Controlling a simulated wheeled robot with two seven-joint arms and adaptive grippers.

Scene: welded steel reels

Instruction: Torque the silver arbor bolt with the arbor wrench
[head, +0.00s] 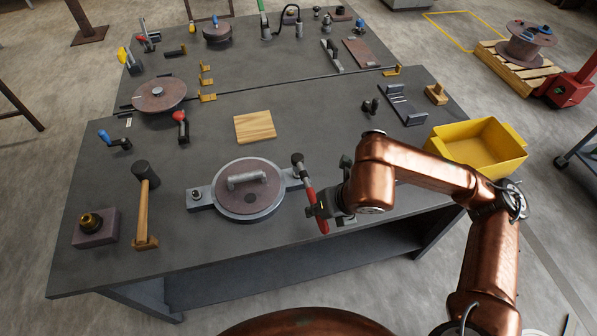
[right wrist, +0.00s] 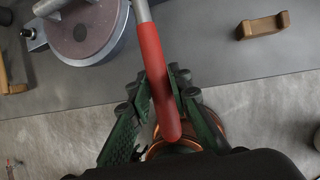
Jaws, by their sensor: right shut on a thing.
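The wrench, with a red handle (head: 310,192) and a grey shaft up to a dark head, is in my right gripper (head: 320,211). In the right wrist view its red handle (right wrist: 153,75) lies between the green and black fingers of this gripper (right wrist: 163,95), which are shut on it. The wrench head is to the right of a round fixture (head: 247,212), beside its right lug. The fixture has a reddish disc with a silver bar (head: 246,178) across it and a small silver bolt-like piece (head: 196,194) on its left lug. I cannot tell which piece is the arbor bolt. My left gripper is out of view.
A wooden mallet (head: 146,205) and a dark block with a brass fitting (head: 95,238) are left of the fixture. A wooden board (head: 254,127) lies behind it. A yellow bin (head: 478,147) is at the right. A tan bracket (right wrist: 262,27) shows in the right wrist view, near the table's front edge.

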